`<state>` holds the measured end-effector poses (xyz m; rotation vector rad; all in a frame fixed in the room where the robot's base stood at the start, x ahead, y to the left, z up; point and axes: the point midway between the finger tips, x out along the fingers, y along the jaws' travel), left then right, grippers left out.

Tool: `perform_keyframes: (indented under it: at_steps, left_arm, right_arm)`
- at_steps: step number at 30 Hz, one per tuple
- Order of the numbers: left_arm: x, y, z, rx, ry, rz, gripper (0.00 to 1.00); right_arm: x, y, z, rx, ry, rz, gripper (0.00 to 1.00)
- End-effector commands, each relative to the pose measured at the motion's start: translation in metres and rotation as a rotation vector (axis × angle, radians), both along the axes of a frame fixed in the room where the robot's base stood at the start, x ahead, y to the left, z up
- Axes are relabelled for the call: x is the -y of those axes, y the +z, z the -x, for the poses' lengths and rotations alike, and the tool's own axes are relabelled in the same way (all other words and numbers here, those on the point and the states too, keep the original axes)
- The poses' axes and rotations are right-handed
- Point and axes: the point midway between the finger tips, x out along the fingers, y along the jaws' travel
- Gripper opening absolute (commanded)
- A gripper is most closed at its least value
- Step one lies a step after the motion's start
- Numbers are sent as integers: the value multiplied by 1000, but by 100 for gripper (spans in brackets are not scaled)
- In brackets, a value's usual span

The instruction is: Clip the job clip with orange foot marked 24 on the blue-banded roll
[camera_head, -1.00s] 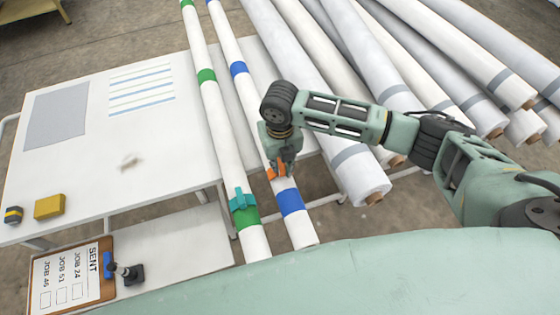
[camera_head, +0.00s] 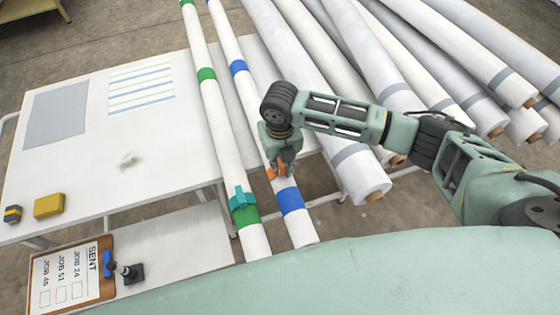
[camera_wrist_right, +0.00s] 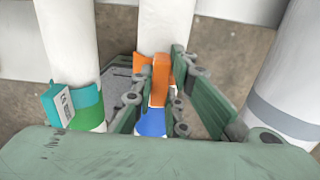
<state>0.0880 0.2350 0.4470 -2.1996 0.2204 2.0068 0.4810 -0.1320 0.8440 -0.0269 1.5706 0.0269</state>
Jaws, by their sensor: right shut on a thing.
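My right gripper (camera_head: 282,168) is shut on the job clip with the orange foot (camera_head: 271,174), at the blue-banded roll (camera_head: 254,115), just above its lower blue band (camera_head: 290,201). In the right wrist view the orange clip (camera_wrist_right: 160,78) stands between the fingers (camera_wrist_right: 165,90), with an orange part against the white roll (camera_wrist_right: 165,30); the blue band (camera_wrist_right: 152,122) shows below it. I cannot tell whether the clip is seated around the roll. Its number is not readable. My left gripper is not in view.
A teal clip (camera_head: 241,198) sits on the green-banded roll (camera_head: 218,120) to the left. Large grey-banded rolls (camera_head: 358,180) lie to the right. A clipboard (camera_head: 72,275) and stamp (camera_head: 132,273) lie on the lower shelf; a yellow block (camera_head: 48,206) is on the table (camera_head: 150,195).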

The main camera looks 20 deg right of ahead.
Motion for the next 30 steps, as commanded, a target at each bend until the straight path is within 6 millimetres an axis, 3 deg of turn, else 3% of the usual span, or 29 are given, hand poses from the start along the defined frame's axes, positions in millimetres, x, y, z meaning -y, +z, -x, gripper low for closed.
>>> perform_keyframes:
  at_steps: [2,3,10,16,23,30]
  left_arm:
    - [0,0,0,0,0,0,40]
    - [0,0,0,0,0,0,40]
    - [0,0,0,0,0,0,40]
    - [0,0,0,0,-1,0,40]
    - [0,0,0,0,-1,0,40]
    - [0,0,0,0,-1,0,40]
  right_arm:
    - [0,0,0,0,0,0,0]
    - [0,0,0,0,0,0,16]
    - [0,0,0,-1,0,0,35]
    - [0,0,0,0,0,0,35]
    - [0,0,0,0,0,0,54]
    - [0,0,0,0,0,0,54]
